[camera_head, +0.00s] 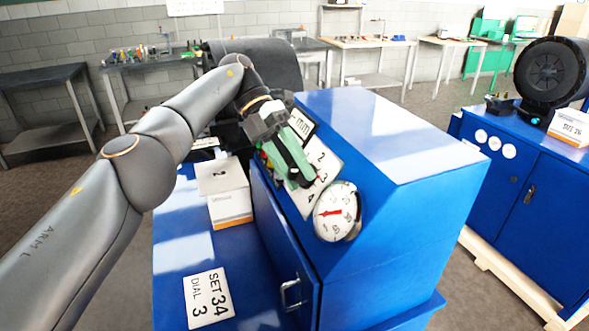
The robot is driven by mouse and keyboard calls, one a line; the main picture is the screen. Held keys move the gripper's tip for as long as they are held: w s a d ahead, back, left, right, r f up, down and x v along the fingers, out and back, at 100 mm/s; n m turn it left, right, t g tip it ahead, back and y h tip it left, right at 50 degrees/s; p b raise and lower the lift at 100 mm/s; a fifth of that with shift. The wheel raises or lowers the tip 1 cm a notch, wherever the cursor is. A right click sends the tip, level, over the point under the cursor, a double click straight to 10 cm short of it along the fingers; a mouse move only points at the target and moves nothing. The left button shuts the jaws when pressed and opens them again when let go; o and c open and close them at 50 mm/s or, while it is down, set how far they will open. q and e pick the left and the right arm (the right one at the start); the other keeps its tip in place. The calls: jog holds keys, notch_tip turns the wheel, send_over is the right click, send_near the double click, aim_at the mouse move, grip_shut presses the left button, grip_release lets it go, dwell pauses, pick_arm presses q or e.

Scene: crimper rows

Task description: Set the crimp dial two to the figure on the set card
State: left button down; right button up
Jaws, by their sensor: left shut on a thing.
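A white number plate (328,160) on the sloping face of the blue machine carries the figures 2, 3 and 4. My left gripper (302,181), with green fingers, reaches down over this plate and is shut on a crimp dial. The fingers hide the dial and its setting; their tips are near the figure 3. A round white gauge (336,212) with a red pointer is just below the plate. My right gripper is not in view.
The blue machine (420,215) fills the middle. A white and orange box (228,205) stands on its left ledge, and a door handle (291,293) sticks out below. Another blue cabinet (540,190) with a black reel stands at right. Benches line the back wall.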

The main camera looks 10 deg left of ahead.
pick_arm(q)
jog(key=shift+s+d+f, duration=0.1)
jog(key=shift+d+f, duration=0.05)
jog(key=shift+f, duration=0.05)
jog(key=c, duration=0.7)
grip_release()
jog(key=o, duration=0.3)
jog(key=shift+r, duration=0.1)
